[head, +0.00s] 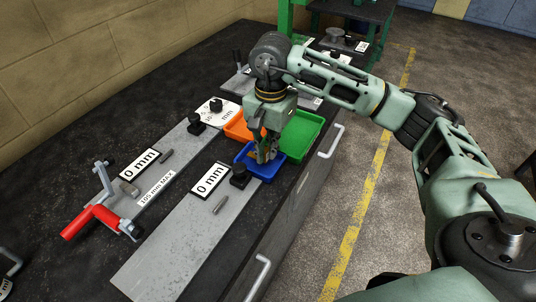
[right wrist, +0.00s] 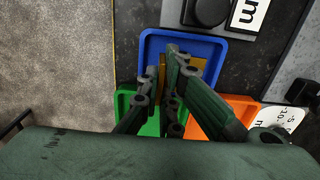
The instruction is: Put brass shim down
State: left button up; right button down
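The brass shim (right wrist: 195,66) is a flat yellow-brown piece, seen in the right wrist view inside the blue tray (right wrist: 150,44). It is partly hidden behind my right fingers. My right gripper (right wrist: 163,72) points down into the tray. Its fingertips stand a little apart, with brass showing between them and to the right of the right finger. In the head view my right gripper (head: 264,154) is low over the blue tray (head: 268,172), and a bit of brass (head: 252,156) shows beside the fingers. My left gripper is not in view.
A green tray (head: 302,137) and an orange tray (head: 236,128) adjoin the blue one. A black-knobbed post (head: 239,175) and a "0 mm" sign (head: 210,180) stand close on its left. The bench edge with handles runs along the right.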

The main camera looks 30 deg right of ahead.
aim_at(269, 168)
jog(key=shift+w+f, duration=0.15)
jog(key=shift+w, duration=0.05)
jog(key=shift+f, duration=0.3)
notch_tip(269, 168, down, 3)
jog(key=shift+f+p, duration=0.1)
jog(key=shift+p, duration=0.6)
jog(key=shift+f, duration=0.15)
jog(key=shift+f+b, duration=0.15)
jog(key=shift+b, duration=0.15)
jog(key=c, duration=2.3)
grip_release()
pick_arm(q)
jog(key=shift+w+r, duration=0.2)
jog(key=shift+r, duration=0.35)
pick_arm(e)
jog(key=shift+o, duration=0.2)
